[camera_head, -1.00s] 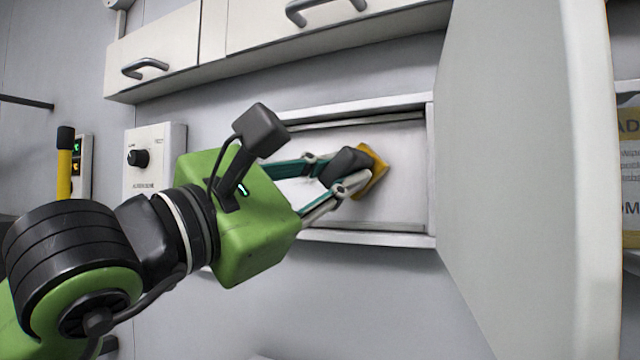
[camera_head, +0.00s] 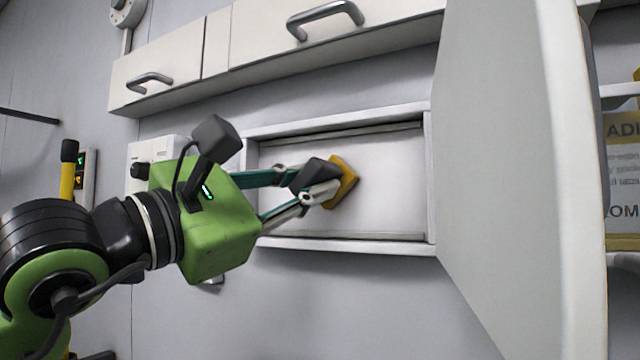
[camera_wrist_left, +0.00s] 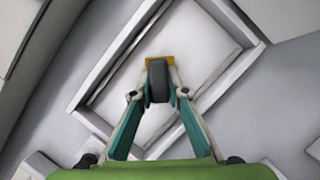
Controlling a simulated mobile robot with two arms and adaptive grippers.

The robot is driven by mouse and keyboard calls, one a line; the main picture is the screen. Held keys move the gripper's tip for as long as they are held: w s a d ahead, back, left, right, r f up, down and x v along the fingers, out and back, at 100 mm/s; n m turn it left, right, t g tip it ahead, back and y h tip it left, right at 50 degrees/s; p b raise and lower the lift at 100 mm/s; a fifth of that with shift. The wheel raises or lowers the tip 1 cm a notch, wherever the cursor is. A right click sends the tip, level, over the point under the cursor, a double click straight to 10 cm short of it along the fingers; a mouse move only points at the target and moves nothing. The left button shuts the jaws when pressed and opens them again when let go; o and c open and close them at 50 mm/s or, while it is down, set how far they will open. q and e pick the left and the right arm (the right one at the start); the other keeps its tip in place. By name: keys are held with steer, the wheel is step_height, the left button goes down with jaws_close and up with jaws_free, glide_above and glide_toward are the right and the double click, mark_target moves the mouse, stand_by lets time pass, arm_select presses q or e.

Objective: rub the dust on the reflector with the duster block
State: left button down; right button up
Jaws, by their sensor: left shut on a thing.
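The duster block is a dark grip with a yellow-orange pad (camera_head: 345,184); the pad also shows in the left wrist view (camera_wrist_left: 160,61). My left gripper (camera_head: 316,183) is shut on the dark grip, also seen in the left wrist view (camera_wrist_left: 159,82). The reflector (camera_head: 390,180) is a pale flat panel inside a white recessed frame in the wall. The pad is at the panel's face, near its middle; whether it touches cannot be told. No distinct dust shows on the bare part in view. My right gripper is not in view.
A large white door panel (camera_head: 505,180) stands open at the frame's right side. White cabinets with grey handles (camera_head: 325,18) hang above. A control box with a black knob (camera_head: 140,170) is on the wall behind my left arm. The panel's right part is clear.

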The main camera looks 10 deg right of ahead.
arm_select(q)
steer(key=shift+w+a+b, duration=0.95)
steer(key=shift+a, duration=0.25)
stand_by(0.6)
steer(key=shift+s+d+f+b, duration=0.1)
steer(key=shift+s+d+b, duration=0.55)
steer(key=shift+d, duration=0.2)
steer(key=s+d+b, duration=0.1)
steer(key=d, duration=0.1)
steer(key=s+d+b, duration=0.1)
steer(key=s+d, duration=0.1)
steer(key=shift+d, duration=0.1)
steer(key=w+a, duration=0.6)
steer(key=a, duration=0.3)
steer(key=shift+w+p, duration=0.25)
steer(key=shift+p, duration=0.05)
stand_by(0.6)
